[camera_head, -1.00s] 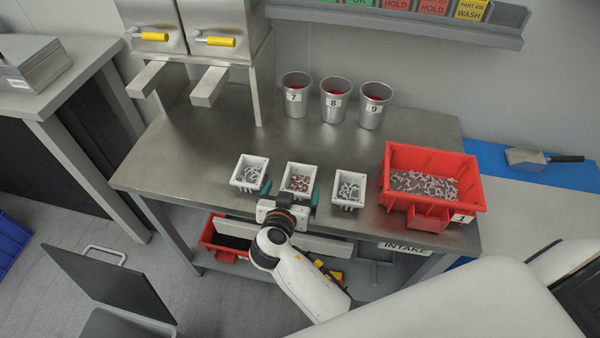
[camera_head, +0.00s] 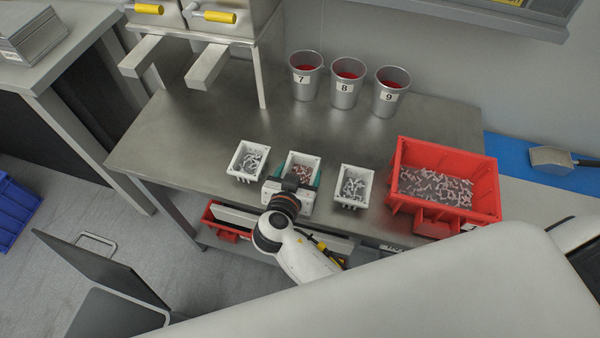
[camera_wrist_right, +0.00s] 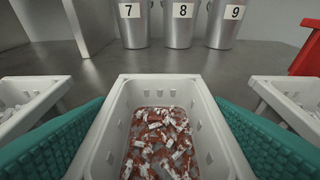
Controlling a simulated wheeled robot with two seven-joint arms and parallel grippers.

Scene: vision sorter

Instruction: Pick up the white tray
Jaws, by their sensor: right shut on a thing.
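Three small white trays stand in a row on the steel table. The left tray (camera_head: 246,160) and the right tray (camera_head: 353,187) hold grey-white parts. The middle tray (camera_head: 302,158) holds reddish and white parts. My right gripper (camera_head: 300,178) is shut on the middle tray, with one teal finger on each side of it. In the right wrist view the middle tray (camera_wrist_right: 118,103) fills the centre between the teal fingers, and its near end is cut off. Whether the tray touches the table cannot be told. My left gripper is out of view.
A red bin (camera_head: 400,180) of parts stands right of the trays. Metal cups 7 (camera_head: 305,83), 8 (camera_head: 345,90) and 9 (camera_head: 389,100) stand behind them. A scoop (camera_head: 552,160) lies on a blue mat at far right. The table's left part is bare.

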